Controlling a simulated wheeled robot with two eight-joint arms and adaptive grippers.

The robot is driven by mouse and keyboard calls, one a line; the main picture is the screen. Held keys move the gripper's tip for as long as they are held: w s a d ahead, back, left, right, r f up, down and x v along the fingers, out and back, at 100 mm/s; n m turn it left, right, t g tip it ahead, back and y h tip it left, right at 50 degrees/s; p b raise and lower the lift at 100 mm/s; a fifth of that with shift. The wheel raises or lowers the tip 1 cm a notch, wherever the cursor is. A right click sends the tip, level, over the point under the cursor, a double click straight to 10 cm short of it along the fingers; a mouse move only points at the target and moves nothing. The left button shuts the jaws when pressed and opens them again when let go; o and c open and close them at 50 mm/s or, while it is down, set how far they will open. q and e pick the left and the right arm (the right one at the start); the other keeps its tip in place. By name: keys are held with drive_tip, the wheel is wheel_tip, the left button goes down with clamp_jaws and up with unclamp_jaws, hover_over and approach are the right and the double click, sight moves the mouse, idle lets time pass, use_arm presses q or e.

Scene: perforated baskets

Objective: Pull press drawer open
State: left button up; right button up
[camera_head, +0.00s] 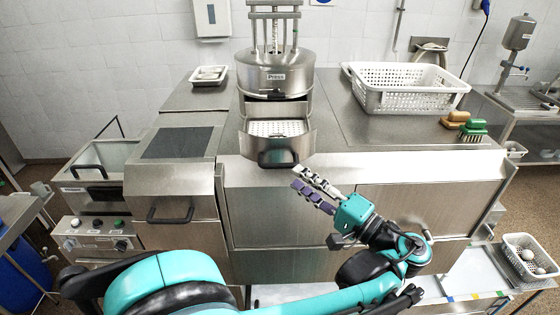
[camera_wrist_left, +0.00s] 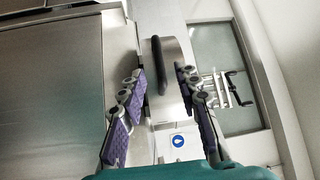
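The press (camera_head: 275,75) is a steel cylinder on the counter, labelled "Press". Its drawer (camera_head: 277,140) sticks out at the front, showing a perforated white insert (camera_head: 277,127). A black bar handle (camera_head: 277,158) is on the drawer front. My left gripper (camera_head: 299,179) is just right of and below the handle, fingers apart and empty. In the left wrist view, the handle (camera_wrist_left: 159,65) shows in the gap between the open purple-padded fingers (camera_wrist_left: 160,76), ahead of them; I cannot tell whether they touch it. My right gripper is not in view.
A white perforated basket (camera_head: 405,88) stands on the counter at the right, with brushes (camera_head: 473,131) in front. A small white tray (camera_head: 209,75) is at the left. A cabinet with a black handle (camera_head: 170,213) stands left of my gripper. A small basket (camera_head: 530,258) is lower right.

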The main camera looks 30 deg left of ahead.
sight(279, 166)
use_arm(q)
drive_tip(key=x, duration=0.7)
drive_tip(key=shift+a, duration=0.15)
clamp_jaws()
